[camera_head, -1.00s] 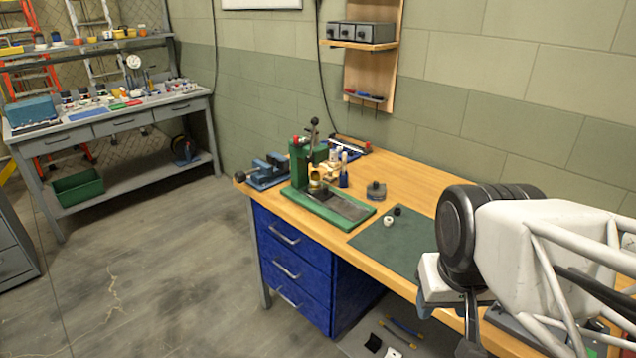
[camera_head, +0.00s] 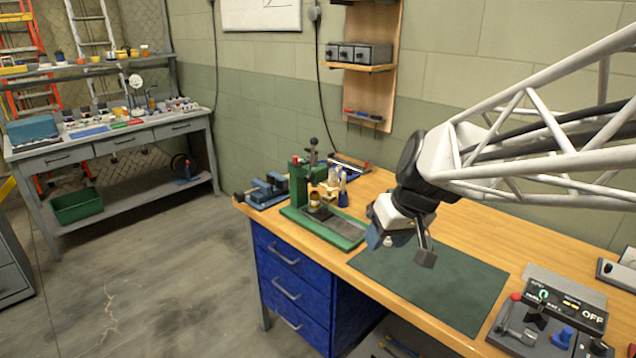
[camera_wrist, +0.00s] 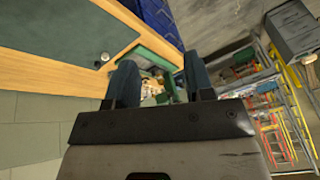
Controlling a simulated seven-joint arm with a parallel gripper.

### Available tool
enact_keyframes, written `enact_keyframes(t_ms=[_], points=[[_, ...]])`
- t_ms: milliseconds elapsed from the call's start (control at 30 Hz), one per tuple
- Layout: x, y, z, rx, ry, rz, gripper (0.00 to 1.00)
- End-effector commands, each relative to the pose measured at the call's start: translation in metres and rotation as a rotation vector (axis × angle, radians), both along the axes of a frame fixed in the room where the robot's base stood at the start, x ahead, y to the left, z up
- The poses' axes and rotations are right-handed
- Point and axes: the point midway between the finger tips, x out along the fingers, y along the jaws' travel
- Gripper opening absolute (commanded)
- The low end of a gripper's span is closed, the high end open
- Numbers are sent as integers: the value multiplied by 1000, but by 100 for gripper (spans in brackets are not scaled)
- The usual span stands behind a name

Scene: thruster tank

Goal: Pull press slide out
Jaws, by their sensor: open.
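The green press (camera_head: 300,185) stands on the left part of the wooden workbench, with its lever and dark knob upright. Its green base carries a grey slide plate (camera_head: 346,228) that reaches toward the front right. A small brass-coloured part (camera_head: 315,198) sits at the press column. My gripper (camera_head: 406,250) is open and empty above the green mat, to the right of the press and apart from it. In the wrist view, the two fingers of my gripper (camera_wrist: 160,85) stand apart with the green press (camera_wrist: 150,55) beyond them, partly hidden by the fingers.
A blue vise (camera_head: 266,190) sits left of the press. Bottles (camera_head: 342,190) stand behind it. The green mat (camera_head: 450,290) has a small white-topped item (camera_head: 388,241) near my gripper. A control box (camera_head: 560,305) is at the right front.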

Motion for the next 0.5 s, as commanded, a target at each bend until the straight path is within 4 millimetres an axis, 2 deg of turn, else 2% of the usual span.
enact_keyframes(t_ms=[100, 500], points=[[34, 7, -2, 26, -23, 44, 48], [143, 28, -19, 95, -125, 180, 48]])
